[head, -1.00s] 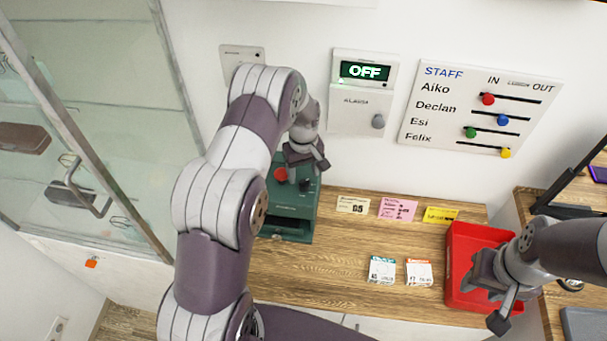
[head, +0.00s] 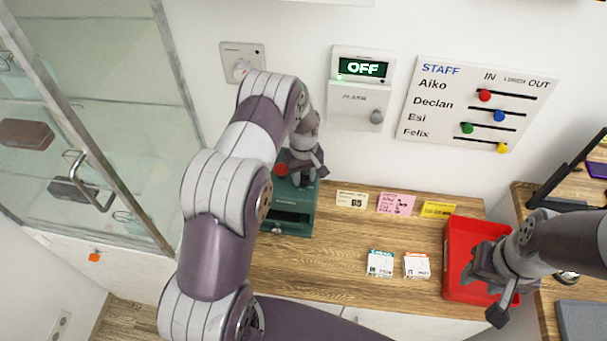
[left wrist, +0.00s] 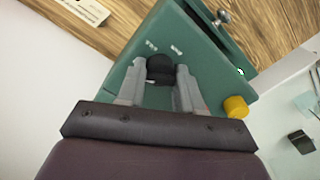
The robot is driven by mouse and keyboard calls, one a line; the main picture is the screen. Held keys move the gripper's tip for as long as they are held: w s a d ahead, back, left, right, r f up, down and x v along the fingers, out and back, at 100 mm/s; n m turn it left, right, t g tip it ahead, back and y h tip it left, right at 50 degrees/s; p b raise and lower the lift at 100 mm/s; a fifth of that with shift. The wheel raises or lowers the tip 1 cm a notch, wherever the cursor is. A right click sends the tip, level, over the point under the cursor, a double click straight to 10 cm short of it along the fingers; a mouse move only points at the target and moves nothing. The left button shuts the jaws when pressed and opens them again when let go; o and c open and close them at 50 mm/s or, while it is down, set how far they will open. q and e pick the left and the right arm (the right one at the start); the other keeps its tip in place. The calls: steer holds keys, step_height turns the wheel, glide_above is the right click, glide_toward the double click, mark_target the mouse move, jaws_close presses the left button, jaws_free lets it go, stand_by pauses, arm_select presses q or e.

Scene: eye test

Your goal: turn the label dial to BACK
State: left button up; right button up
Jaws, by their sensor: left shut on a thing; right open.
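The green label machine (head: 293,222) stands on the wooden counter against the wall. Its black dial (left wrist: 160,68) shows in the left wrist view, with small pale markings beside it that are too small to read. My left gripper (head: 308,181) is over the machine's top and hides the dial in the head view. In the left wrist view its fingers (left wrist: 157,84) are on both sides of the dial, shut on it. I cannot tell which marking the dial points to. My right gripper (head: 484,291) is open and empty over the red tray (head: 453,238).
A red knob (head: 281,170) sits on the machine beside my left gripper; a yellow knob (left wrist: 236,107) shows in the left wrist view. Labels (head: 396,203) and small cards (head: 380,263) lie right of the machine. A glass cabinet (head: 90,120) stands left. An alarm panel (head: 355,110) reads OFF.

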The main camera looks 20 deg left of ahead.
arm_select(q)
steer(key=shift+f+m+b, duration=0.15)
steer(key=shift+m+b, duration=0.5)
steer(key=shift+m, duration=0.25)
steer(key=shift+m+b, duration=0.75)
steer(key=shift+m, duration=0.45)
steer(key=m+b, duration=0.2)
steer(key=m, duration=0.4)
steer(key=m+b, duration=0.2)
steer(key=m, duration=0.4)
steer(key=shift+m, duration=0.4)
steer(key=m, duration=0.3)
steer(key=shift+m+b, duration=0.45)
steer(key=shift+m, duration=1.45)
steer(key=o, duration=1)
